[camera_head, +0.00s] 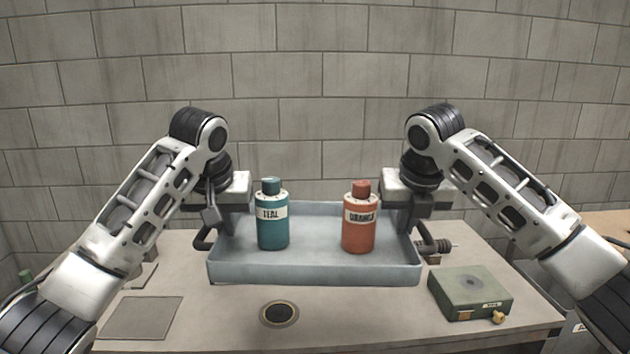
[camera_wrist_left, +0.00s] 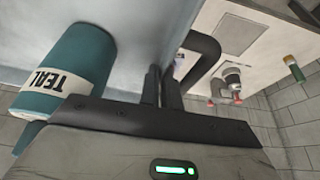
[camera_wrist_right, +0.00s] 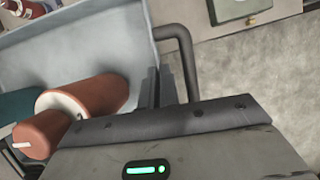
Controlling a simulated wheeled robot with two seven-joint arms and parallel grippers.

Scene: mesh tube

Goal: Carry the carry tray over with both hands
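The carry tray (camera_head: 315,272) is a shallow blue-grey box with a dark loop handle at each end. It looks level over the table; I cannot tell whether it touches the top. A teal bottle (camera_head: 273,222) and an orange bottle (camera_head: 358,230) stand upright in it. My left gripper (camera_head: 212,215) is at the tray's left end, its fingers close together at the wall beside the left handle (camera_wrist_left: 204,50). My right gripper (camera_head: 410,215) is likewise at the right end, by the right handle (camera_wrist_right: 182,55). Both pairs of fingers appear closed on the tray's end walls; their tips are hidden.
On the table (camera_head: 215,325) lie a flat grey plate (camera_head: 142,317) at front left and a dark round inset (camera_head: 279,313) at front centre. A green box (camera_head: 470,292) with a brass fitting sits at right. A dark fitting (camera_head: 437,247) is by the right handle. A block wall stands behind.

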